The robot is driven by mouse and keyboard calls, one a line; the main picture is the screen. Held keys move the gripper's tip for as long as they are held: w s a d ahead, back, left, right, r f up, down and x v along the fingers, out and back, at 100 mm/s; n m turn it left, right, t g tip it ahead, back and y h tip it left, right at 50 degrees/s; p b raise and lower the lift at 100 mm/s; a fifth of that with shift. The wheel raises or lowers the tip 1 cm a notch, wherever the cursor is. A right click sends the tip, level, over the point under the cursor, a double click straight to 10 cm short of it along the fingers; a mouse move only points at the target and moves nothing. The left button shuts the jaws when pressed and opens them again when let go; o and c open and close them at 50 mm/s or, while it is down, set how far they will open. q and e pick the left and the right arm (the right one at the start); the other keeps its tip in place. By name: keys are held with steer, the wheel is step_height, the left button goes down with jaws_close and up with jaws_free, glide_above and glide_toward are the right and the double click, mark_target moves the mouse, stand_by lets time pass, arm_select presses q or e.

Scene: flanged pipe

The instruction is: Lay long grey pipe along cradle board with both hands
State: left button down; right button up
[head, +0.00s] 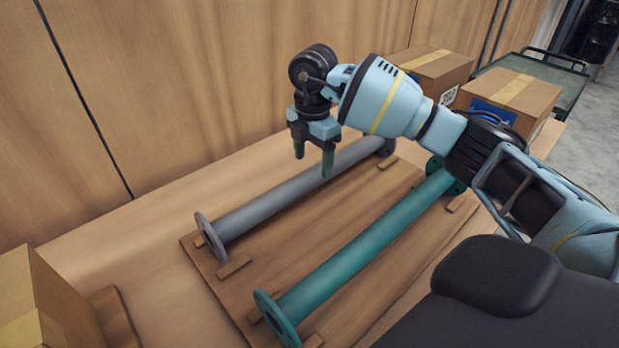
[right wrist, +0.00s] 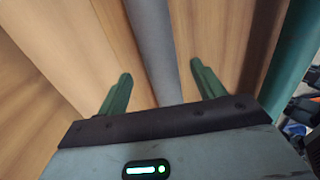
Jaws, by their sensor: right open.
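The long grey flanged pipe (head: 270,200) lies along the far side of the wooden cradle board (head: 300,250), near small wooden blocks. Its near-left flange (head: 211,238) shows clearly; my right gripper hides part of its length in the head view. My right gripper (head: 313,168) is open and empty, above the grey pipe with its fingers pointing down. In the right wrist view the grey pipe (right wrist: 155,45) runs between the two green fingers (right wrist: 160,95), and no contact shows. My left gripper is not in view.
A teal flanged pipe (head: 360,250) lies parallel on the near side of the board. Cardboard boxes (head: 510,98) stand at the back right by a green cart (head: 555,75). Another box (head: 35,305) is at the lower left. A wooden wall (head: 150,90) rises behind.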

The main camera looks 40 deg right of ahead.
mark_target(311, 170)
steer(key=shift+w+f, duration=0.1)
steer(key=shift+f, duration=0.35)
steer(key=shift+s+a+f, duration=0.1)
steer(key=shift+f, duration=1.2)
steer(key=shift+s+a+f, duration=0.1)
steer(key=shift+f, duration=1.15)
jaws_close()
steer(key=shift+w+r, duration=0.1)
steer(key=shift+r, duration=0.05)
